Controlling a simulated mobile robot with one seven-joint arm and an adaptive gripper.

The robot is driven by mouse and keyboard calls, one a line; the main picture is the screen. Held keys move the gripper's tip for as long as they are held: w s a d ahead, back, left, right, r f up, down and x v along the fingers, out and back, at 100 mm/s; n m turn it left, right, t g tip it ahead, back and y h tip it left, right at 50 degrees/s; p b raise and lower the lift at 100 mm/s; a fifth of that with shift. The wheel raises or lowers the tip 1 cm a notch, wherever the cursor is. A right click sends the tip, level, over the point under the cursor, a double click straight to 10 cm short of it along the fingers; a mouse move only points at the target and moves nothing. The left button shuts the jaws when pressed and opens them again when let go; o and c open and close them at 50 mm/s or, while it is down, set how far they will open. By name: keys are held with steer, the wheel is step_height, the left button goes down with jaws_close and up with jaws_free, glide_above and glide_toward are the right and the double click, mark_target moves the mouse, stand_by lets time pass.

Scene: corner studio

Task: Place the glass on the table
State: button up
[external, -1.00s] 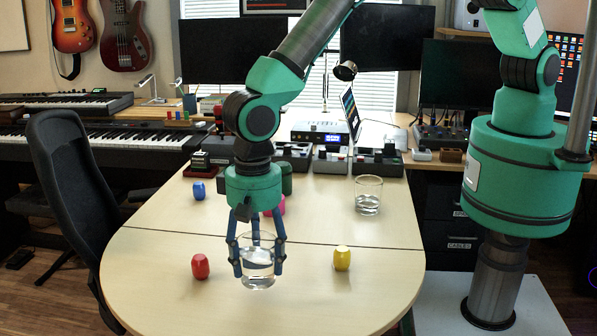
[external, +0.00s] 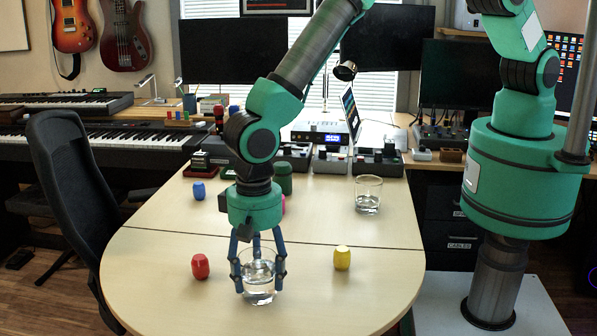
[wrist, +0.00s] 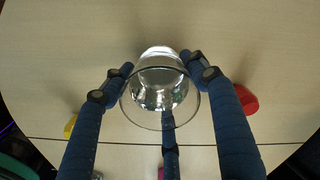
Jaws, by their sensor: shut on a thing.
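A clear glass (external: 259,284) is upright at the front of the light wooden table (external: 190,306), between a red and a yellow barrel-shaped piece. My gripper (external: 259,280) has its blue fingers shut around the glass from above. In the wrist view the glass (wrist: 160,88) sits between the fingers of my gripper (wrist: 160,85), with the table top beyond it. I cannot tell whether its base touches the table. A second clear glass (external: 368,196) stands farther back on the right of the table.
A red piece (external: 200,266) is left of the held glass and a yellow piece (external: 342,258) is right of it. A blue piece (external: 199,190) and a green piece (external: 283,178) stand farther back. A black chair (external: 75,200) is at the left edge.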

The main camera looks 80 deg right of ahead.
steer(key=shift+f, duration=0.1)
steer(key=o, duration=1.6)
step_height(320, 180, up, 12)
steer(key=p, duration=0.1)
steer(key=shift+p, duration=0.35)
